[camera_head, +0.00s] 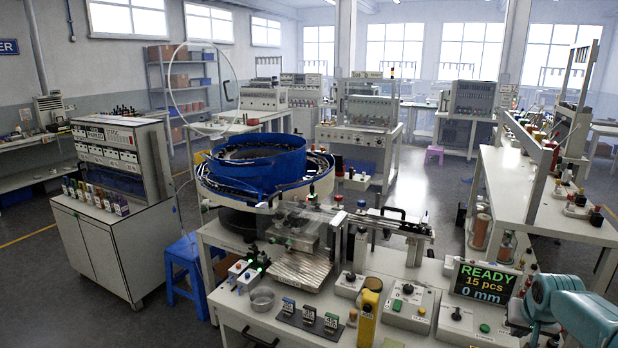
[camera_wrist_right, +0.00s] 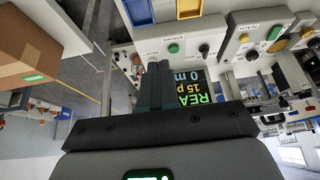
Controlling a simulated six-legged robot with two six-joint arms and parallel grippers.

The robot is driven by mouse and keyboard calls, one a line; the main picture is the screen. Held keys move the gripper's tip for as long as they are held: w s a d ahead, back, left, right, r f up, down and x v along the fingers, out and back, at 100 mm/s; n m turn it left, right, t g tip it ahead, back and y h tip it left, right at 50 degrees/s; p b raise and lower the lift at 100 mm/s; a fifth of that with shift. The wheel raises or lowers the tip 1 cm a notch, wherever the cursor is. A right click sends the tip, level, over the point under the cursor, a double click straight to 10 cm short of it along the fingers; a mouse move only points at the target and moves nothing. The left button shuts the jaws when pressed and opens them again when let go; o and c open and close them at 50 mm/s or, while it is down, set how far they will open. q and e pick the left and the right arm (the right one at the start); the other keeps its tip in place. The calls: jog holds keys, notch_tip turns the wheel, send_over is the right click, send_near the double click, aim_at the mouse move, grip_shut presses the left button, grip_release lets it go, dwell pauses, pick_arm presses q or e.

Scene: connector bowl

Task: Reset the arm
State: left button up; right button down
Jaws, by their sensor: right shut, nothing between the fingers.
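My right arm, teal, comes in at the lower right corner of the head view. My right gripper (camera_head: 540,336) is at the bottom edge there, partly cut off, in front of the display (camera_head: 485,280) that reads READY, 15 pcs, 0 mm. In the right wrist view my right gripper (camera_wrist_right: 155,85) has its two dark fingers together with nothing between them. The display also shows there, upside down and partly hidden behind the gripper (camera_wrist_right: 190,90). My left gripper is in neither view.
The blue bowl feeder (camera_head: 255,165) stands on the bench, with a metal cup (camera_head: 262,300) and button boxes (camera_head: 410,305) in front. A blue stool (camera_head: 185,268) stands at left. A cardboard box (camera_wrist_right: 30,45) shows in the wrist view. A side bench (camera_head: 540,200) is at right.

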jog(key=s+a+f+n+g+y+b, duration=0.1)
jog(key=s+a+f+y+b, duration=0.15)
jog(key=a+f, duration=1)
jog(key=s+a+f+n+y+b, duration=0.2)
jog(key=s+a+f, duration=0.2)
jog(key=a+f, duration=0.8)
jog(key=s+a+f+g+b, duration=0.1)
jog(key=s+a+f, duration=0.3)
jog(key=s, duration=0.4)
jog(key=s+a+f+g+y+b, duration=0.1)
jog(key=s+a+f, duration=0.3)
jog(key=s, duration=0.4)
jog(key=s+a+f+g+y+b, duration=0.1)
jog(key=s+a+f+b, duration=0.2)
jog(key=s+a, duration=0.3)
jog(key=shift+s+f+n+g, duration=0.3)
jog(key=shift+s+f, duration=0.5)
jog(key=shift+s, duration=0.35)
